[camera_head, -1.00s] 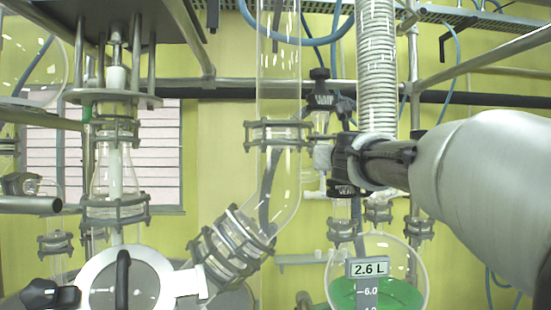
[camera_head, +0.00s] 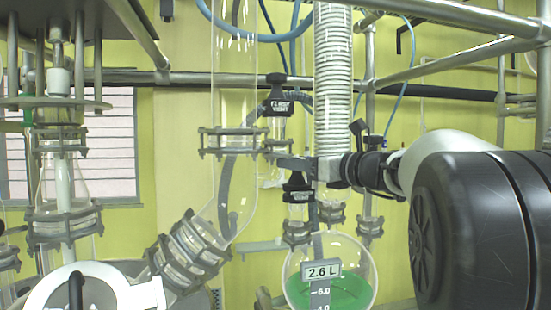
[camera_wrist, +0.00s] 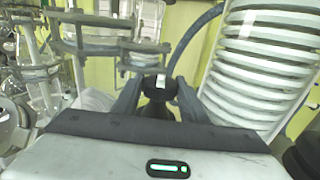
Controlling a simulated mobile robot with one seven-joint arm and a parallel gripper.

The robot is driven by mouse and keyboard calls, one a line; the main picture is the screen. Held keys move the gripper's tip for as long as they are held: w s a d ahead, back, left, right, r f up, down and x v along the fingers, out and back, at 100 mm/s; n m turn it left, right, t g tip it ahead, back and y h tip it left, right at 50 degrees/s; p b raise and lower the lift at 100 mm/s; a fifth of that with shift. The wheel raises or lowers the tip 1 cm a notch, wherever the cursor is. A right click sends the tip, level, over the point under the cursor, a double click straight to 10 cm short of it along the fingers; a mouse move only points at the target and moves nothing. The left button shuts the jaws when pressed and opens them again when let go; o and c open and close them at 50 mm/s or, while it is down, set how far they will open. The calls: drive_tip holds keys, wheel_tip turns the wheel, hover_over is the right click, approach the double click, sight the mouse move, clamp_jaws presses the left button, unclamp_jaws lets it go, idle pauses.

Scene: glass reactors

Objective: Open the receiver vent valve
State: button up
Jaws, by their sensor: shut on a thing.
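The receiver vent valve has a black knob (camera_head: 298,184) with white lettering too small to read, above the green-filled receiver flask (camera_head: 330,275). My gripper (camera_head: 296,164) reaches in from the right at the top of this knob. In the wrist view my gripper (camera_wrist: 160,98) has its two dark fingers on either side of the black knob (camera_wrist: 159,86), shut on it. The fingers hide part of the knob's sides. How far the knob is turned cannot be told.
A similar black flask vent knob (camera_head: 278,95) is just above and left. A glass column (camera_head: 234,90) stands left, and metal rails (camera_head: 450,25) cross above my arm.

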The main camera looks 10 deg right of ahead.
drive_tip(key=shift+r, duration=0.1)
drive_tip(key=o, duration=0.9)
drive_tip(key=shift+c, duration=0.2)
